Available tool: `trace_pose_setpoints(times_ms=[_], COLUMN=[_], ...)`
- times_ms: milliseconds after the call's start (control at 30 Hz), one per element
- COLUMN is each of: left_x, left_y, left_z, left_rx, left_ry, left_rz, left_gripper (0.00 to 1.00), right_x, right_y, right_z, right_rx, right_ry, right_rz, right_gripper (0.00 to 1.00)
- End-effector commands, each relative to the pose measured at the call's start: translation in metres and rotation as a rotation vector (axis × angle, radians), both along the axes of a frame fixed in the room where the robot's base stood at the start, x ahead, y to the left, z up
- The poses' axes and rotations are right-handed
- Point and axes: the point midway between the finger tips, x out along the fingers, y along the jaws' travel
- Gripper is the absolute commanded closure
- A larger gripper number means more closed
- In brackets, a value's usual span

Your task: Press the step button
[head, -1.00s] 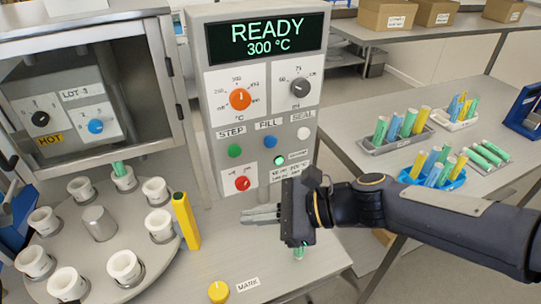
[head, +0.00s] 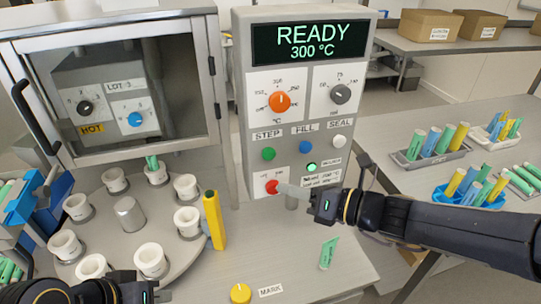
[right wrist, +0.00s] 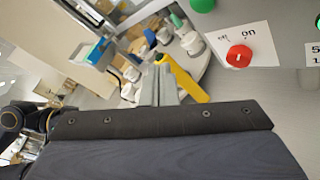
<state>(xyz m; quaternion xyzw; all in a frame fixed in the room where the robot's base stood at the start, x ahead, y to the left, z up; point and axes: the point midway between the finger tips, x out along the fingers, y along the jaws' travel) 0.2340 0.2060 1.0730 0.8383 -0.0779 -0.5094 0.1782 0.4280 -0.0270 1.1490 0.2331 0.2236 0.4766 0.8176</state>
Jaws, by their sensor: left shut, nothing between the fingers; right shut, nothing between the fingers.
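The green STEP button (head: 268,154) is on the grey machine panel (head: 245,110), left of the blue FILL button (head: 305,147) and white SEAL button (head: 340,140). My right gripper (head: 282,188) is shut and empty in front of the panel, with its fingertips below the STEP button, close beside the red knob (head: 271,187). Contact cannot be told. The right wrist view shows its shut fingers (right wrist: 167,82), the red knob (right wrist: 238,57) and part of a green button (right wrist: 202,4) at the top edge. My left gripper (head: 150,291) is shut at the bottom left, partly cut off.
The display (head: 309,42) reads READY, 300 °C. A turntable (head: 150,215) with several white cups and a yellow post (head: 214,220) stand left of the panel. A green tube (head: 328,252) is on the table near a yellow MARK button (head: 241,293). Tube racks stand at right.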

Motion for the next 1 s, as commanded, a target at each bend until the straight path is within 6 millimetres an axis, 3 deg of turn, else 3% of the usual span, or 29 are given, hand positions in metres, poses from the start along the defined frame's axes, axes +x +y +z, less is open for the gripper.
trace_pose_setpoints(times_ms=[500, 1000], left_x=[0.0, 0.0], left_y=[0.0, 0.0], left_z=[0.006, 0.008], left_rx=[0.0, 0.0], left_ry=[0.0, 0.0], left_rz=[0.0, 0.0], left_gripper=[1.0, 1.0], right_x=[0.064, 0.076], right_y=[0.021, 0.025], right_z=[0.001, 0.0], right_rx=[-0.001, -0.001], right_ry=[0.0, 0.0], right_rz=[0.001, 0.001], right_gripper=[1.0, 1.0])
